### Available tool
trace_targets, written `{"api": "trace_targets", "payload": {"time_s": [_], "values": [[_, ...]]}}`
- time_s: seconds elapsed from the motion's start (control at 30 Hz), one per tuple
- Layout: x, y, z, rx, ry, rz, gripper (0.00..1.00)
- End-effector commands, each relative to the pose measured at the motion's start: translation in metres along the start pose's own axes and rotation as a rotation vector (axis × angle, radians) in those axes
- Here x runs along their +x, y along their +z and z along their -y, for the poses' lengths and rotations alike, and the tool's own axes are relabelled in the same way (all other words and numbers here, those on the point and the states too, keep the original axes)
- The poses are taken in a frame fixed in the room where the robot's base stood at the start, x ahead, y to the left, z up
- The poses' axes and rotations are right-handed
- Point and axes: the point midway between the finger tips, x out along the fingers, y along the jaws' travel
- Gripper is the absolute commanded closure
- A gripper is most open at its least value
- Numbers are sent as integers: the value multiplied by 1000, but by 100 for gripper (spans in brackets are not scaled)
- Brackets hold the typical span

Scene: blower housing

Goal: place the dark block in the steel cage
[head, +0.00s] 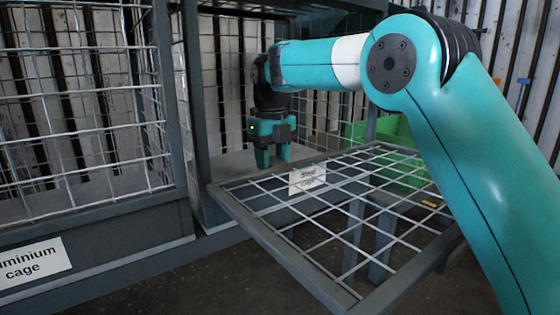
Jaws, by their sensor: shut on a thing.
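My gripper (272,161) points down inside the open middle cage (200,120), above its grey floor. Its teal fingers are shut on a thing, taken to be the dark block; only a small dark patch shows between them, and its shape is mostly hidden. The cage's mesh door (262,222) is swung down flat toward me. The gap between fingertips and cage floor is hard to judge.
A mesh-fronted cage (85,110) labelled "aluminium cage" (32,261) stands closed on the left. A green bin (395,135) sits behind the lowered door on the right. Dark posts frame the middle cage on both sides of my gripper.

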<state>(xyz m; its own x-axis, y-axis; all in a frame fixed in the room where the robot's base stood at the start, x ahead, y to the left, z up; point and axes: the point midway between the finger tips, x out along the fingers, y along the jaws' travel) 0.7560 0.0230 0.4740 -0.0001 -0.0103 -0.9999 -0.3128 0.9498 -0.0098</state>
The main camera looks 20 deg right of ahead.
Motion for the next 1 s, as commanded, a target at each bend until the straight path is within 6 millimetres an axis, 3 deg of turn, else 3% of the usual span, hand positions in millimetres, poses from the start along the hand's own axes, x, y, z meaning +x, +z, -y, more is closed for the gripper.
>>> {"api": "trace_targets", "payload": {"time_s": [0.47,0.5,0.57,0.87,1.0], "values": [[8,0,1,1,-2,1,89],[8,0,1,1,-2,1,46],[7,0,1,1,-2,1,33],[6,0,1,1,-1,1,30],[-11,0,1,2,0,4,30]]}}
